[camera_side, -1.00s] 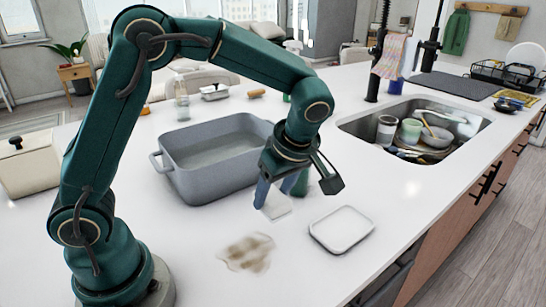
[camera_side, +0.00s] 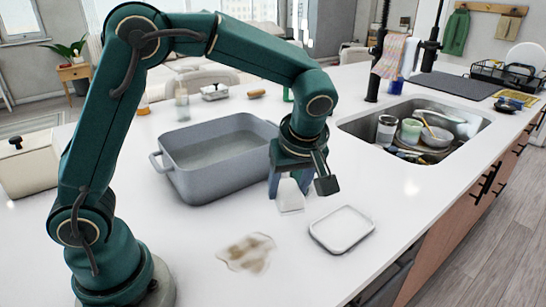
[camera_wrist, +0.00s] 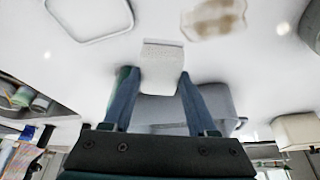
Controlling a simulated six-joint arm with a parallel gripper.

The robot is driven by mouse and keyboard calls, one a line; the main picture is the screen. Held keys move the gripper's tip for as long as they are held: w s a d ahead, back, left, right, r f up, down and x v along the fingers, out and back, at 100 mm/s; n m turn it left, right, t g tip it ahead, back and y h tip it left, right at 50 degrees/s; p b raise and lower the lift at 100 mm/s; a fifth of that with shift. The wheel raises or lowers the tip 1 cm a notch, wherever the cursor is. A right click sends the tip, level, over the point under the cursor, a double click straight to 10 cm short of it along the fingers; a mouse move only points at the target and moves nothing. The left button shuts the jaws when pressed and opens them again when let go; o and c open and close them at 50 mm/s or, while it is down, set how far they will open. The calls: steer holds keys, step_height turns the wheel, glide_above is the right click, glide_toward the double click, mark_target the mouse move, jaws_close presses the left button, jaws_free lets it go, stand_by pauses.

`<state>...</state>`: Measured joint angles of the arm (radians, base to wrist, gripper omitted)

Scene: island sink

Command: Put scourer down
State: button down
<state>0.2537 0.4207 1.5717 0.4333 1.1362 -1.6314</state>
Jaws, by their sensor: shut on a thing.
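My gripper (camera_side: 289,193) is shut on a pale, whitish block, the scourer (camera_side: 290,199), between its two blue-grey fingers. The scourer hangs low near the white counter; I cannot tell whether it touches it. In the wrist view the scourer (camera_wrist: 162,68) shows between the fingertips, with a greyish textured strip along its far edge. A small white tray (camera_side: 341,229) lies on the counter to the right of and nearer than the gripper, apart from the scourer. The tray also shows at the top left of the wrist view (camera_wrist: 91,36).
A grey tub (camera_side: 190,184) stands just left of my gripper. A brown smear (camera_side: 247,252) lies on the counter in front. A sink (camera_side: 350,127) with several dishes is at the back right. The counter right of the smear, around the tray, is clear.

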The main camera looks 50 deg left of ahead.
steer(key=w+d+r+m+t+h, duration=0.2)
steer(key=w+d+m, duration=0.4)
steer(key=w+m, duration=0.35)
steer(key=f, duration=1)
steer(key=shift+w, duration=0.25)
steer(key=shift+c, duration=1)
jaws_free()
steer(key=shift+f, duration=0.15)
